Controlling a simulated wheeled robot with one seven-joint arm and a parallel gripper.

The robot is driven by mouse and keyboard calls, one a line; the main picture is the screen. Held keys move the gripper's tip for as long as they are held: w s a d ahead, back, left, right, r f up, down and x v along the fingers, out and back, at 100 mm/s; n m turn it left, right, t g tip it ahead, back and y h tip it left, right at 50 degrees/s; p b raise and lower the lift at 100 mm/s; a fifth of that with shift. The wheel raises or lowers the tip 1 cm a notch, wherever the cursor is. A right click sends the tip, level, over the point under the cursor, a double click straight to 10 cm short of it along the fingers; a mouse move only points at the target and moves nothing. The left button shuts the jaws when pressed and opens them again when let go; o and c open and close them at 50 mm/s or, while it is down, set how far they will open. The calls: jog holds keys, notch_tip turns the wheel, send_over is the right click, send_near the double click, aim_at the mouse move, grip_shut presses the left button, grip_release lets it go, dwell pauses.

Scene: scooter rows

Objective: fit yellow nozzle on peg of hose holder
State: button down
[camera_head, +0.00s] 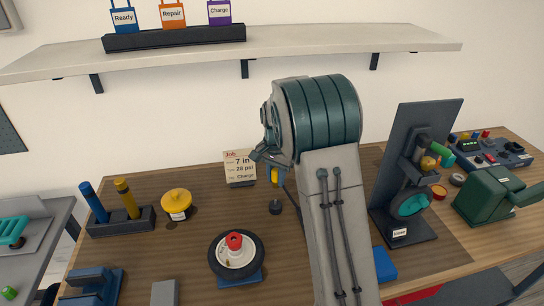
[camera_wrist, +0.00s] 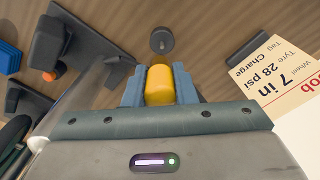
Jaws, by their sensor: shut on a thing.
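The yellow nozzle (camera_wrist: 160,85) is held between the two blue fingers of my gripper (camera_wrist: 160,88) in the wrist view. In the head view, the nozzle (camera_head: 275,175) is a small yellow piece below my gripper (camera_head: 268,168), beside the arm. A small dark round piece with a short stub (camera_wrist: 162,41), which looks like the hose holder, stands just beyond the nozzle in the wrist view. In the head view, this dark piece (camera_head: 275,208) stands on the table below the nozzle. The nozzle appears apart from it. My arm hides the table to the right.
A job card (camera_head: 239,166) stands close behind and left of the nozzle. A wheel (camera_head: 236,255) with a red top lies in front. A yellow round container (camera_head: 176,204) is at left. A dark upright stand (camera_head: 412,170) rises right of my arm. A shelf (camera_head: 300,42) spans above.

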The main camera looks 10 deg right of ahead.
jog(key=shift+w+r, duration=0.15)
jog(key=shift+w, duration=0.2)
jog(key=shift+s+f+b, duration=0.15)
jog(key=shift+f+b, duration=1.85)
jog(key=shift+f, duration=0.8)
jog(key=shift+f+b, duration=1.05)
jog(key=shift+f, duration=0.55)
jog(key=c, duration=1.1)
grip_release()
